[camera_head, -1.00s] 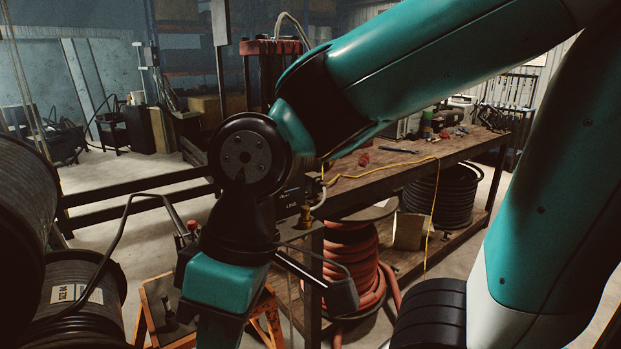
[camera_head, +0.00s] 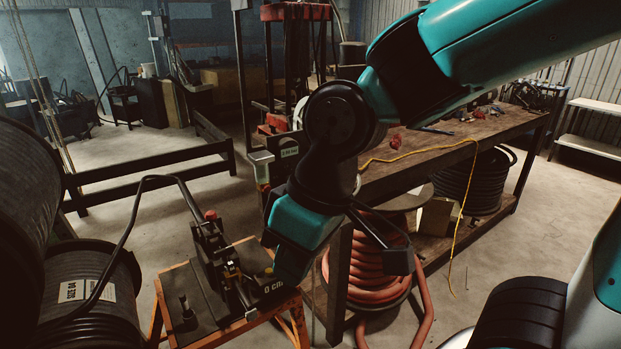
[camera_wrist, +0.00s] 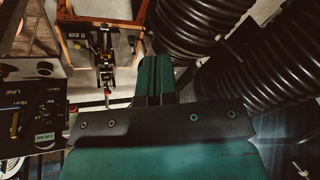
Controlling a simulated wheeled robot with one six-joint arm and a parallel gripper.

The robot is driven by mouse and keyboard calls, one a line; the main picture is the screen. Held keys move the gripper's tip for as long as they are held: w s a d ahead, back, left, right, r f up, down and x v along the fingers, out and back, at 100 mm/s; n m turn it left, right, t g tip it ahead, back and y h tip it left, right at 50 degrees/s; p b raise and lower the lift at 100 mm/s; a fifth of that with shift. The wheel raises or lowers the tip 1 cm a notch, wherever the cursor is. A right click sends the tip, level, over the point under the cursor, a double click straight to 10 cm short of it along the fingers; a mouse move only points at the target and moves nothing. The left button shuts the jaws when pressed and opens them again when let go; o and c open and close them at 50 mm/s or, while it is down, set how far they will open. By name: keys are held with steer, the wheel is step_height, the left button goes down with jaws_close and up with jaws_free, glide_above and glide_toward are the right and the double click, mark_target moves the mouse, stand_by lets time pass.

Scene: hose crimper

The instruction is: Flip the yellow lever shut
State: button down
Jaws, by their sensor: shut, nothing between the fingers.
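My gripper (camera_wrist: 153,80) is shut and empty in the wrist view, with its two green fingers side by side. A dark valve panel (camera_wrist: 40,118) with lettering is left of the fingers, apart from them. A short yellow lever (camera_wrist: 14,125) stands on that panel near the left edge. The black hose crimper (camera_head: 212,245) is on an orange-framed stand in the head view, with small yellow parts (camera_head: 232,270) on it. It also shows in the wrist view (camera_wrist: 106,55), beyond the fingers. In the head view my arm hides the panel's front.
Black hose reels (camera_head: 88,285) stand at the left, and a hose runs from there to the crimper. A wooden bench (camera_head: 440,150) with an orange hose coil (camera_head: 365,265) below is to the right. Open floor (camera_head: 150,215) lies behind the crimper.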

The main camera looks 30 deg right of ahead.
steer(key=w+d+f+n+t+h+b, duration=0.1)
steer(key=w+d+f+t+h+b, duration=0.2)
steer(key=w+d, duration=0.4)
steer(key=w+d+f+n+t+h+b, duration=0.1)
steer(key=w+d+f+t+h+b, duration=0.2)
steer(key=w, duration=1.2)
steer(key=w+d+f+n+t+h+b, duration=0.1)
steer(key=w+d+f+t+h+b, duration=0.2)
steer(key=w+d+f+t+h, duration=0.3)
steer(key=w+d+f+h, duration=0.2)
steer(key=w+d+h, duration=0.2)
steer(key=w+d, duration=0.1)
steer(key=shift+w+d+f, duration=0.15)
steer(key=shift+w+d, duration=0.05)
steer(key=shift+w, duration=0.35)
steer(key=p+x, duration=0.3)
steer(key=x, duration=0.7)
steer(key=shift+f+n, duration=0.2)
steer(key=shift+n, duration=0.2)
